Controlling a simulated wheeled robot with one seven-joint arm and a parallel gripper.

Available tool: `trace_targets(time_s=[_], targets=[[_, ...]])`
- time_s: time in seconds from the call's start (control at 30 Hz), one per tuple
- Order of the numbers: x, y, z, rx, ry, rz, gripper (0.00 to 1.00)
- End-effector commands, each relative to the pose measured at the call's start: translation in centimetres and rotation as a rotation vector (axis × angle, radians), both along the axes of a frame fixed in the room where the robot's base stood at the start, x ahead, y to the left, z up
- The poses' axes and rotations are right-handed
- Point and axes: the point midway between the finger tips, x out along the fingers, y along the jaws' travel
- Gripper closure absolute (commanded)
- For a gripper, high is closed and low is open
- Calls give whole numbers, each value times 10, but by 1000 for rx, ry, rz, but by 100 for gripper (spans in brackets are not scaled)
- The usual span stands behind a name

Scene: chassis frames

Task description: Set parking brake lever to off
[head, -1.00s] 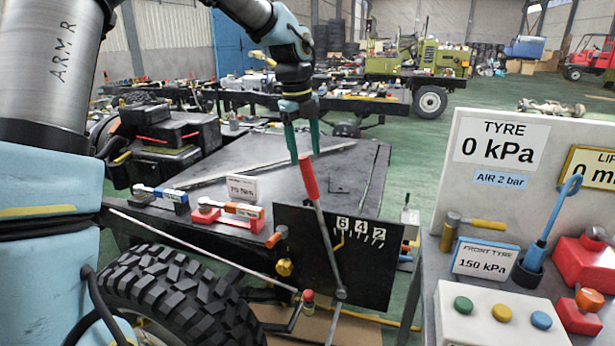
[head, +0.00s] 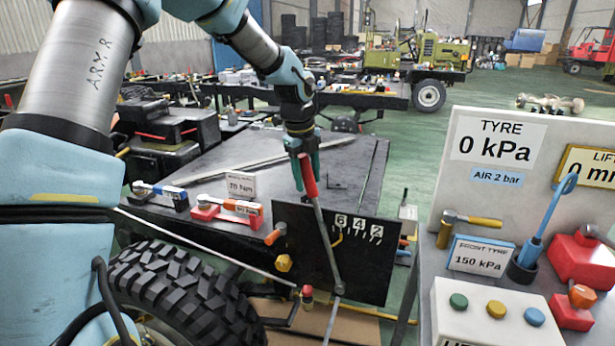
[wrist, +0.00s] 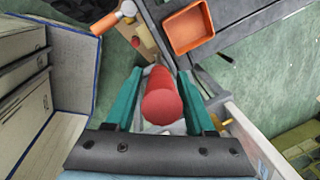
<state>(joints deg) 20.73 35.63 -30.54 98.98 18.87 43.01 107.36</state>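The parking brake lever is a grey rod (head: 324,233) with a red grip (head: 308,176), rising from a pivot low on a black panel (head: 368,268). It leans to the left, its grip left of the white marks 6, 4 and 2. My gripper (head: 307,184) is above the panel, its two teal fingers down on either side of the red grip. In the wrist view the round red grip end (wrist: 161,104) sits between the fingers (wrist: 160,74), with narrow gaps visible beside it. The fingers look open around the grip, not clamped.
A smaller red knob (head: 307,292) is near the lever's foot. Orange-handled tools (head: 275,234) and a torque wrench set (head: 228,207) lie left of the panel. A tyre (head: 185,295) is below left. A bench with gauges (head: 500,190) stands at right.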

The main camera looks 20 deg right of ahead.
Motion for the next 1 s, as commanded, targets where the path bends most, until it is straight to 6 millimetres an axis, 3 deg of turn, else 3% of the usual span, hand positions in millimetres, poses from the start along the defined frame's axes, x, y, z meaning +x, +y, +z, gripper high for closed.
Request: trace_targets(time_s=[0.07, 0.47, 1.0], targets=[[0, 0, 0, 0, 0, 0, 56], [0, 0, 0, 0, 0, 0, 100], [0, 0, 0, 1, 0, 0, 100]])
